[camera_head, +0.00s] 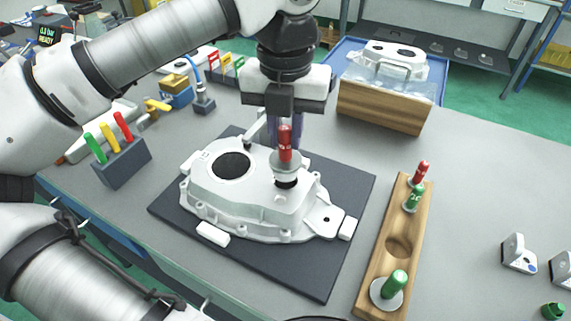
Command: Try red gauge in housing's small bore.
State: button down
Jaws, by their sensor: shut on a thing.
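My gripper (287,138) points down over the right part of the white cast housing (255,205). It is shut on a red gauge (285,150), whose red handle shows between the fingers. The gauge stands upright, with a pale disc below the handle. Its lower end is at the small bore (286,181), directly under it. I cannot tell how far the end is inside the bore. The large bore (231,165) to the left is empty and dark. The housing rests on a dark mat (325,270).
A wooden gauge rack (375,270) to the right holds green gauges (395,284) and another red-handled one (421,172), with one empty hole. A block of coloured-handled tools (122,163) is at left.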

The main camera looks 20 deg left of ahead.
jog(key=shift+r+p, duration=1)
jog(key=shift+r, duration=0.75)
jog(key=shift+f, duration=0.1)
